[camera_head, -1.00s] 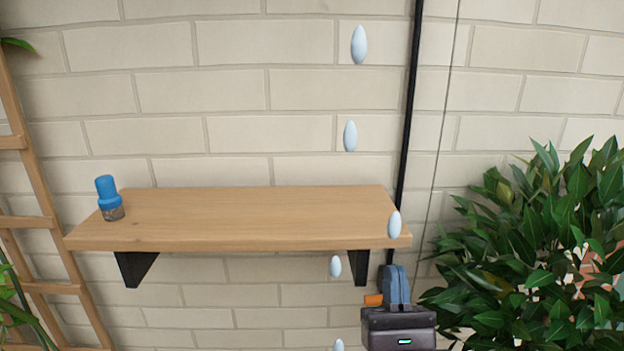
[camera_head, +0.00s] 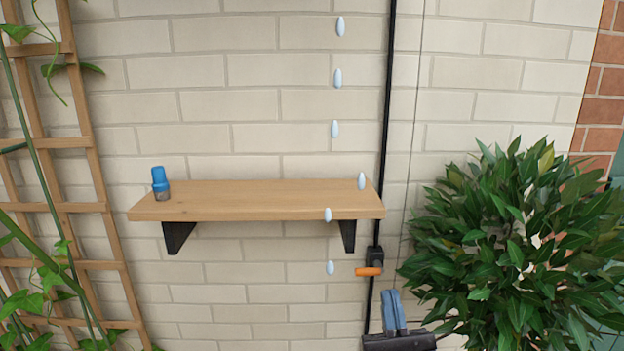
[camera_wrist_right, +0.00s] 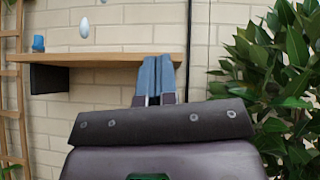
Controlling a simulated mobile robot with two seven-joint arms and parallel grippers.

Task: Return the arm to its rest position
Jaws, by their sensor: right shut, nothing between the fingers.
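My right gripper (camera_head: 394,312) shows at the bottom of the head view, right of centre, with its blue-grey fingers pointing up and pressed together, empty. It also shows in the right wrist view (camera_wrist_right: 156,78), its fingers side by side in front of the shelf's right end. In the head view the gripper is below and to the right of the wooden shelf (camera_head: 265,197), apart from it. My left gripper is not in the head view.
A blue-capped container (camera_head: 160,183) stands on the shelf's left end. Several pale ovals (camera_head: 335,129) hang before the wall. A black pipe with an orange-handled valve (camera_head: 369,271) runs right of the shelf. A bush (camera_head: 510,240) stands right, a trellis (camera_head: 75,143) left.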

